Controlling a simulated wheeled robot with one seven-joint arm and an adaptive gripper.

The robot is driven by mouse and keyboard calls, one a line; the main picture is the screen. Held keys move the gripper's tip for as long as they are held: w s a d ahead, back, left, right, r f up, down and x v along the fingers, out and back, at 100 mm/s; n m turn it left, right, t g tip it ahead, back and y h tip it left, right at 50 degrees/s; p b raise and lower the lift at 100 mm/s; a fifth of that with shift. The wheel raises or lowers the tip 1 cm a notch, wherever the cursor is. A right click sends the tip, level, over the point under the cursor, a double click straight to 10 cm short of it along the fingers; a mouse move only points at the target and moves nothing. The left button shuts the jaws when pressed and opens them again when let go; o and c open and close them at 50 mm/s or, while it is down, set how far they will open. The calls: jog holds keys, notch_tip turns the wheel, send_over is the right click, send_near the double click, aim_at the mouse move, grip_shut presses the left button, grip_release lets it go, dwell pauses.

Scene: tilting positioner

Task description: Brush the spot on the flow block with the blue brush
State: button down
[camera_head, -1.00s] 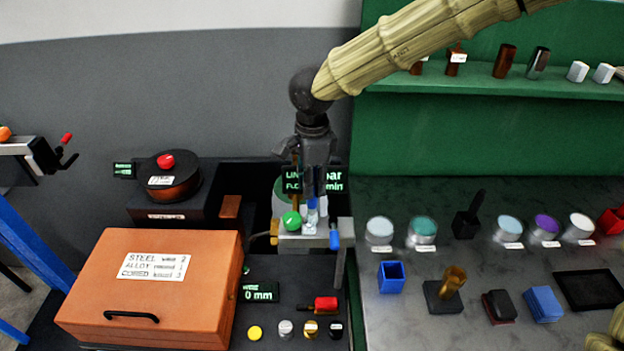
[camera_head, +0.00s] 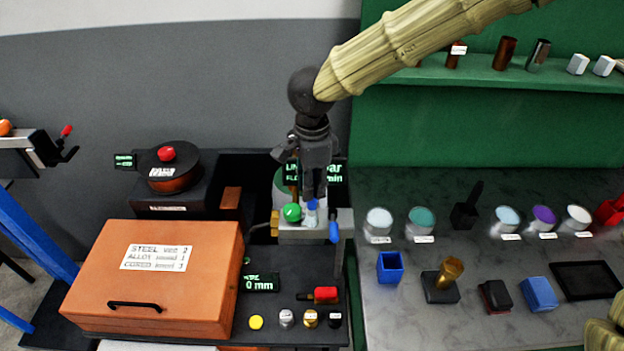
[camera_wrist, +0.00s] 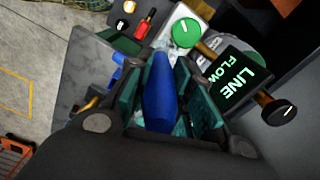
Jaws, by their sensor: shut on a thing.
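My gripper (camera_head: 312,190) points down over the flow block (camera_head: 303,235), a pale block with a green knob (camera_head: 292,212) on its front left. My gripper is shut on the blue brush; its blue handle (camera_wrist: 158,95) lies between the fingers in the wrist view. In the head view a small blue part of the brush (camera_head: 312,205) shows just below the fingertips, close to the block. The wrist view also shows the green knob (camera_wrist: 186,33) beyond the brush. The brush tip and the spot are hidden, so I cannot tell whether they touch.
A dark display (camera_wrist: 238,82) reading LINE FLOW stands beside the block. A blue lever (camera_head: 334,232) is at its right. An orange box (camera_head: 155,275) stands at front left. Paint-like pots (camera_head: 421,222), a blue cup (camera_head: 390,267) and a blue block (camera_head: 540,294) stand on the right bench.

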jog(key=shift+w, duration=0.1)
jog(key=shift+w+p, duration=0.45)
jog(key=shift+w, duration=0.6)
jog(key=shift+w+f, duration=0.1)
jog(key=shift+w, duration=0.7)
jog(key=shift+s, duration=0.2)
jog(key=shift+s, duration=0.9)
jog(key=shift+s, duration=0.9)
